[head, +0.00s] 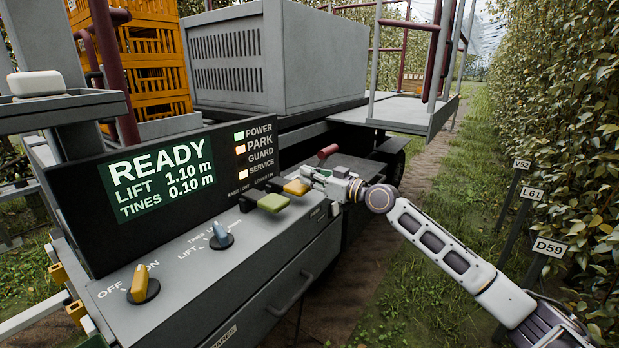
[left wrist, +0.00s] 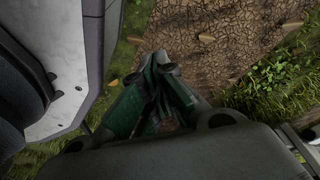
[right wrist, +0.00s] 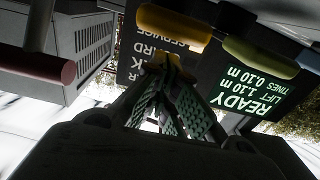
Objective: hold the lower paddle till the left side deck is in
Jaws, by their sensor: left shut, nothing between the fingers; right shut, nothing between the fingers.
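A yellow paddle (head: 296,187) and a green paddle (head: 268,203) stick out side by side from the grey console; their small labels are unreadable, so I cannot tell which is the lower one. My right gripper (head: 309,179) is shut at the yellow paddle. In the right wrist view its closed fingertips (right wrist: 165,66) are just by the yellow paddle (right wrist: 172,27); contact is unclear. A grey railed deck (head: 405,112) shows at the back right; I cannot tell whether it is the left side deck. My left gripper (left wrist: 160,68) is shut and empty above soil and grass.
The screen (head: 160,176) reads READY, lift 1.10 m, tines 0.10 m. A red-handled lever (head: 327,152) stands behind the yellow paddle. A blue knob (head: 221,236) and a yellow switch (head: 140,285) sit nearer. Orange crates (head: 155,60) are stacked behind; a hedge and marker posts line the right.

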